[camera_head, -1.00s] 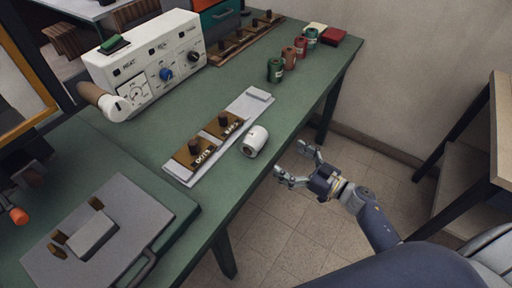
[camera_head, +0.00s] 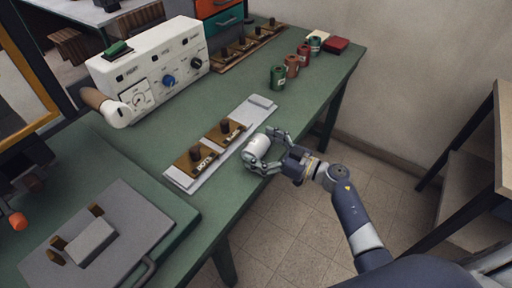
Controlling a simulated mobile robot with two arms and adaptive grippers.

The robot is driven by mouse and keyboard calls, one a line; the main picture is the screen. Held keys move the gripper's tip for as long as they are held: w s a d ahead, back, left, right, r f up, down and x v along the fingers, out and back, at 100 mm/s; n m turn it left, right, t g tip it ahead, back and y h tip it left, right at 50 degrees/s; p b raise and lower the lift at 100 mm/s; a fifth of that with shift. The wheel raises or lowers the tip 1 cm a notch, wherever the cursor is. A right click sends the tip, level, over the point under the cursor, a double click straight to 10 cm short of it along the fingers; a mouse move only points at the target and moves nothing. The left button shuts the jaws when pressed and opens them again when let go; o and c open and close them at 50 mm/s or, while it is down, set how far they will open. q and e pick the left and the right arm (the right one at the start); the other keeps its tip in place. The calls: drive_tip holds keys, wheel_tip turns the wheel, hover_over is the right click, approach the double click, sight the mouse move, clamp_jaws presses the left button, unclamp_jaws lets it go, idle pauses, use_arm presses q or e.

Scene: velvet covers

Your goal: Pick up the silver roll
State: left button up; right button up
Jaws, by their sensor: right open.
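The silver roll (camera_head: 257,146) lies on the green table (camera_head: 186,107) near its right edge, beside the pale board (camera_head: 232,140). It looks whitish silver. My right gripper (camera_head: 257,153) has come in from the right over the table edge. Its open fingers are on either side of the roll, one behind it and one in front. I cannot tell whether they touch it. My left gripper is not in view.
Two brown stamp-like blocks (camera_head: 195,161) sit on the pale board. A white control box (camera_head: 148,66) and a grey plate (camera_head: 65,225) occupy the left side.

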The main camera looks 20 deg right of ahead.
drive_tip(key=shift+w+a, duration=0.5)
drive_tip(key=c, duration=1.3)
